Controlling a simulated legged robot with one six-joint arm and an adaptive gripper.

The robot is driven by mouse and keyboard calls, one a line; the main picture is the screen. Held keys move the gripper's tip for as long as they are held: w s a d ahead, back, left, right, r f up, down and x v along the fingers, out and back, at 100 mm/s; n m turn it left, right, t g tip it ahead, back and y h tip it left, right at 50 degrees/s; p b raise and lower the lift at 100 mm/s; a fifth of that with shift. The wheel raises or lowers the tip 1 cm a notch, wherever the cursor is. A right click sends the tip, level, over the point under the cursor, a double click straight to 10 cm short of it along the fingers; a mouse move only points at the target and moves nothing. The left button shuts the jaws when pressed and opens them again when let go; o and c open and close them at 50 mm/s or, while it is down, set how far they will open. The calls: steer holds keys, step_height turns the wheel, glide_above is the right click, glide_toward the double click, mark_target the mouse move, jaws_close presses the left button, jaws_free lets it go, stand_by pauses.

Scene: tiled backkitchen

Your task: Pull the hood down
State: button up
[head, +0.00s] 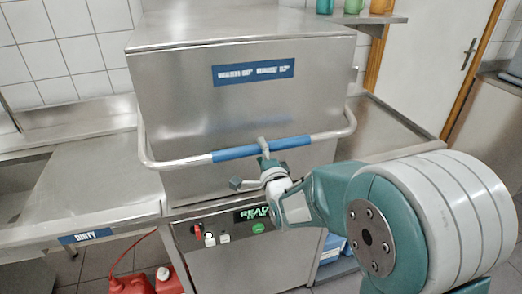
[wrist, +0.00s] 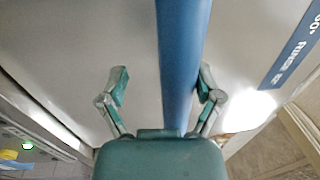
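The dishwasher hood (head: 235,90) is a large steel box with a blue label. Its lower edge meets the top of the front panel, with no clear gap in the head view. A bent steel handle runs across its front, with a blue grip sleeve (head: 232,154). My gripper (head: 251,166) is at the right part of this sleeve, one finger above and one below. In the wrist view the blue sleeve (wrist: 182,60) passes between the open fingers of my gripper (wrist: 163,86). It lies close to the right finger; I cannot tell if they touch.
A steel counter labelled DIRTY (head: 95,185) joins on the left, another counter (head: 385,130) on the right. The control panel (head: 250,214) shows READY and a green light. Red canisters (head: 132,284) stand on the floor at lower left. A door (head: 430,60) is at the back right.

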steer(key=shift+s, duration=0.1)
steer(key=v, duration=0.7)
steer(key=shift+f, duration=0.15)
steer(key=shift+s, duration=0.1)
stand_by(0.4)
steer(key=s+d+r+n+g+h, duration=0.2)
steer(key=s+d+n+g+h, duration=0.4)
steer(key=d, duration=0.5)
steer(key=s+d+n+g, duration=0.3)
steer(key=s, duration=0.6)
steer(key=s+d+n+g+h, duration=0.1)
steer(key=s+d+n, duration=0.3)
steer(key=s, duration=0.5)
steer(key=shift+g, duration=0.9)
